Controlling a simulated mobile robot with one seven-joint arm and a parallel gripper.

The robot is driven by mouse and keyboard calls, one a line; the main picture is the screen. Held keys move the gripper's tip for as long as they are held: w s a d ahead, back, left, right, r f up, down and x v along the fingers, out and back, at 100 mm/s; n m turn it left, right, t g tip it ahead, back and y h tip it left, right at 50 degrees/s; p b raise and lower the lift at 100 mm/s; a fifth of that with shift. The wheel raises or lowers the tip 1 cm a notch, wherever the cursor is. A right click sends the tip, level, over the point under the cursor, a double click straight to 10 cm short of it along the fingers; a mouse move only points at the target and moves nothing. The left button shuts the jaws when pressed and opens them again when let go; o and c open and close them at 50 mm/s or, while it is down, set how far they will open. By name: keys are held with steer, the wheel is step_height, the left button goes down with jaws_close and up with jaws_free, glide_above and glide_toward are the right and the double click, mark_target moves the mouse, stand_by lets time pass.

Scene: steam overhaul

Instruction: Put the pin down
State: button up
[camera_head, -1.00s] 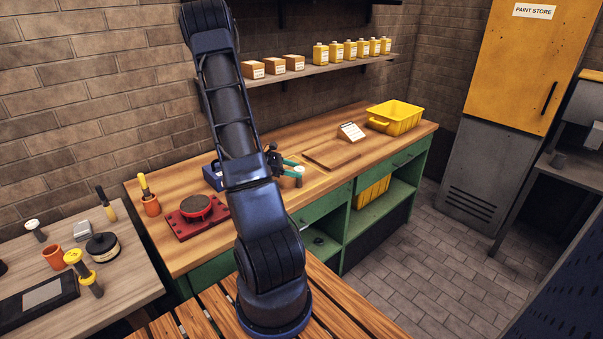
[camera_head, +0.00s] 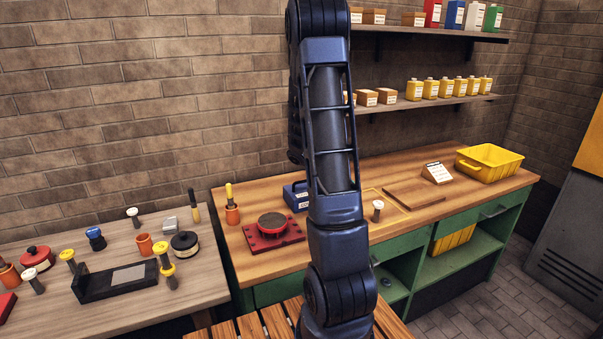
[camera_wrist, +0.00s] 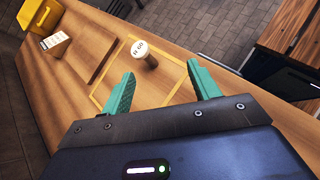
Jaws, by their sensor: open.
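The pin (camera_head: 377,210) has a pale round cap and a darker shank. It stands upright on the wooden bench top, inside a yellow outlined square (camera_head: 402,221). In the wrist view the pin (camera_wrist: 146,58) shows a short label on its cap, too small to read surely. My gripper (camera_wrist: 160,74) has its green fingers spread apart with nothing between them. The pin is just beyond the fingertips, clear of both. In the head view my arm hides the gripper.
A wooden board (camera_head: 414,196), a label card (camera_head: 437,173) and a yellow bin (camera_head: 489,162) lie to the right. A blue box (camera_head: 296,195) and a red turntable (camera_head: 272,228) stand left. The left table (camera_head: 205,283) holds several pins and pots.

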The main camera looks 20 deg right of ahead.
steer(key=s+a+r+m+t+y, duration=0.2)
steer(key=s+a+r+t+y, duration=0.1)
steer(key=a+r, duration=0.3)
steer(key=s+a+r+m+t+y, duration=0.2)
steer(key=s+a+r, duration=0.4)
steer(key=a, duration=0.5)
steer(key=s+a+r+m+t+y, duration=0.3)
steer(key=s+a+r+m+t, duration=0.1)
steer(key=a, duration=0.4)
step_height(320, 180, up, 2)
steer(key=shift+s+a+r+t+y, duration=0.2)
steer(key=shift+s+a+t+y, duration=0.1)
steer(key=shift+s+t, duration=0.5)
steer(key=c, duration=0.3)
steer(key=shift+w+d, duration=0.1)
